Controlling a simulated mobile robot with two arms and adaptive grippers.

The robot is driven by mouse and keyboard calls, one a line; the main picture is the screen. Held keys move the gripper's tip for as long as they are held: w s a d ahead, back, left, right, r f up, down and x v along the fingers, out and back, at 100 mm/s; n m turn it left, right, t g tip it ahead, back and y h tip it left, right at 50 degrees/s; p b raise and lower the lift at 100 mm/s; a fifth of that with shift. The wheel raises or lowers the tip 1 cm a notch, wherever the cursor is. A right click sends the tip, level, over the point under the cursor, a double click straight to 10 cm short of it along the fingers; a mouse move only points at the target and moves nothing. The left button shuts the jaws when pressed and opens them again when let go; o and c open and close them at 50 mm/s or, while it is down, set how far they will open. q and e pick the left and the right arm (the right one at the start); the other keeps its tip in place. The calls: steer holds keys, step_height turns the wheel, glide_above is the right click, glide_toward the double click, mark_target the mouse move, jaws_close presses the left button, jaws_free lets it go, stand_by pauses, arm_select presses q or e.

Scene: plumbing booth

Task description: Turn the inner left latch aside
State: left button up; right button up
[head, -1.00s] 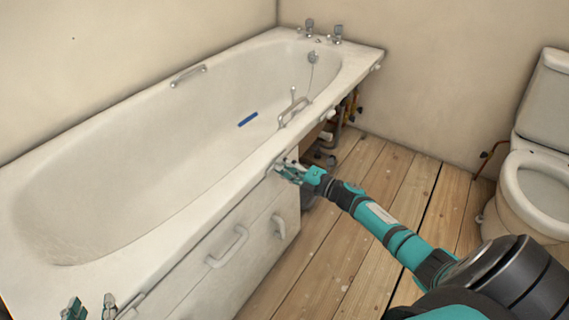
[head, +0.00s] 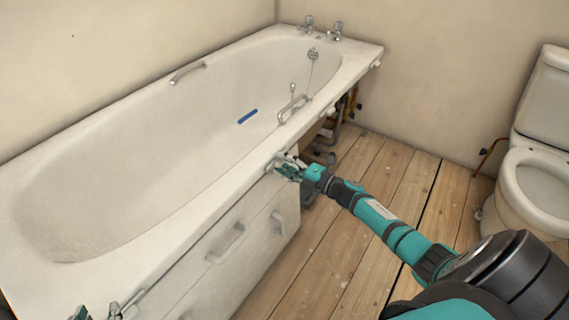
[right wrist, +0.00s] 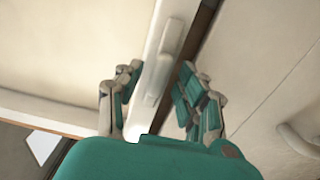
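A white elongated latch (right wrist: 165,58) lies along the strip between the bath rim and the panel in the right wrist view. My right gripper (right wrist: 160,95) is open, with one teal-and-grey finger on each side of the strip and the latch just ahead between them. I cannot tell whether a finger touches it. In the head view my right gripper (head: 283,164) is at the bath's front rim, above the panel's right end, and hides the latch there. My left gripper (head: 98,313) shows only its fingertips at the bottom edge, apart, near the rim's near end.
The white bath panel (head: 205,275) has a grab handle (head: 226,243) and a smaller handle (head: 278,223). Pipes (head: 335,130) show beyond its right end. A blue item (head: 247,116) lies in the bath (head: 130,160). A toilet (head: 530,190) stands right; floorboards (head: 340,235) are clear.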

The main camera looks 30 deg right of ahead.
steer(key=v, duration=1.2)
stand_by(0.4)
